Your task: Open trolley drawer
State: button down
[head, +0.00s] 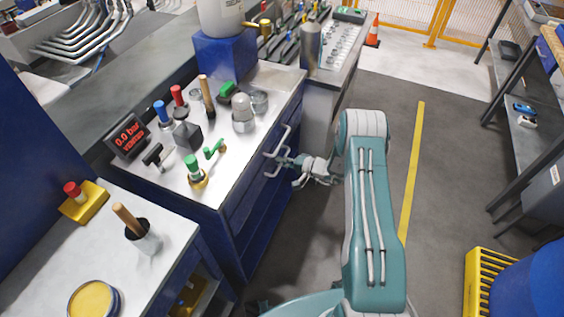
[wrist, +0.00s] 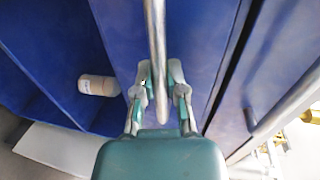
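The blue trolley (head: 232,215) stands left of my arm with a white top. Its drawer front (wrist: 205,40) fills the middle of the wrist view. A grey bar handle (wrist: 156,35) runs down the wrist view; in the head view, an upper handle (head: 284,138) and a lower handle (head: 272,174) show on the trolley front. In the head view my gripper (head: 288,166) is at the lower handle. The drawer looks shut, though my gripper hides part of it.
Tools and bottles, including a green-capped one (head: 194,170), stand on the trolley top. A pale bottle (wrist: 98,85) lies in an open blue compartment. A yellow crate (head: 487,275) and shelving (head: 520,110) stand to the right.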

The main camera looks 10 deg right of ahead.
jog(key=shift+s+f, duration=0.1)
jog(key=f+v, duration=0.2)
jog(key=v, duration=0.8)
jog(key=f+v, duration=0.2)
jog(key=v, duration=0.8)
jog(key=shift+s+d+f, duration=0.25)
jog(key=shift+s+d, duration=0.35)
jog(key=shift+d, duration=0.05)
jog(key=c, duration=0.7)
grip_release()
jog(key=shift+w, duration=0.1)
jog(key=shift+r, duration=0.1)
jog(key=v, duration=1.2)
jog(key=shift+w+d, duration=0.1)
